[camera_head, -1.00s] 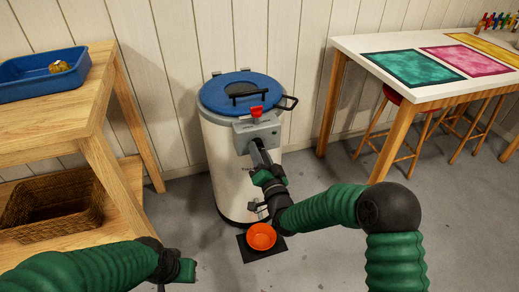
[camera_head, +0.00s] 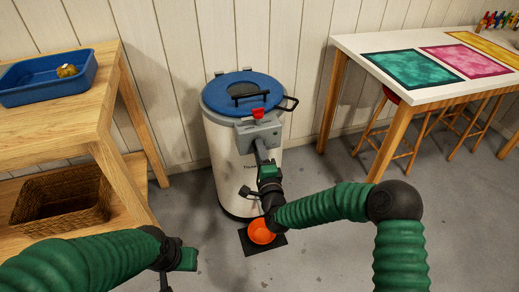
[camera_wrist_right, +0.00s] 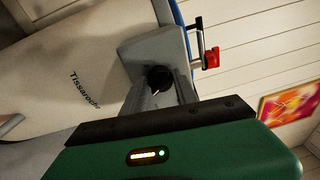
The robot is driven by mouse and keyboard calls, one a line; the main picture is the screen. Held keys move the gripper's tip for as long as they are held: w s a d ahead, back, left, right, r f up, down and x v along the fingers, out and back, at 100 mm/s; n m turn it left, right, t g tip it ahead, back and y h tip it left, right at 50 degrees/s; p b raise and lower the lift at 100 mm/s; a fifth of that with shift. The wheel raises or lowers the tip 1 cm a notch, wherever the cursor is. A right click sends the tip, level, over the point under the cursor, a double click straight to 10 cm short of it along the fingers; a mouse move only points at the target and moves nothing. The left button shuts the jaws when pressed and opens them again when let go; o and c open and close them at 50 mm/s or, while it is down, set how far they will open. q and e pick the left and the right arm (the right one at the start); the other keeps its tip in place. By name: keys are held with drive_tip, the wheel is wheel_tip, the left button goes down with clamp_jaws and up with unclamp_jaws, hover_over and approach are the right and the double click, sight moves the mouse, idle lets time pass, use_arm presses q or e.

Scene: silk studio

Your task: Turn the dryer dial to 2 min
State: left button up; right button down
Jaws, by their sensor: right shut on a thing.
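The dryer (camera_head: 222,165) is a white drum with a blue lid (camera_head: 238,93) and a grey control box (camera_head: 258,133) on its front. The dial (camera_wrist_right: 160,79) is a dark round knob on the box in the right wrist view. My right gripper (camera_head: 262,150) reaches up to the box and is shut on the dial; its fingers partly hide it. The dial's markings cannot be read. My left gripper (camera_head: 184,262) is at the lower left, away from the dryer; its fingers are too unclear to judge.
A red clasp (camera_head: 258,113) sits above the box. A wooden shelf (camera_head: 112,120) with a blue tray (camera_head: 20,95) is left; a white table (camera_head: 350,45) is right.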

drive_tip(key=shift+f+m, duration=0.25)
drive_tip(key=shift+m, duration=0.65)
drive_tip(key=shift+p, duration=0.3)
drive_tip(key=c, duration=1)
unclamp_jaws()
drive_tip(key=shift+o, duration=0.2)
drive_tip(key=shift+r, duration=0.1)
drive_tip(key=r+p+v, duration=0.1)
drive_tip(key=p+v, duration=0.4)
drive_tip(key=v, duration=1.1)
drive_tip(key=shift+s+f, duration=0.45)
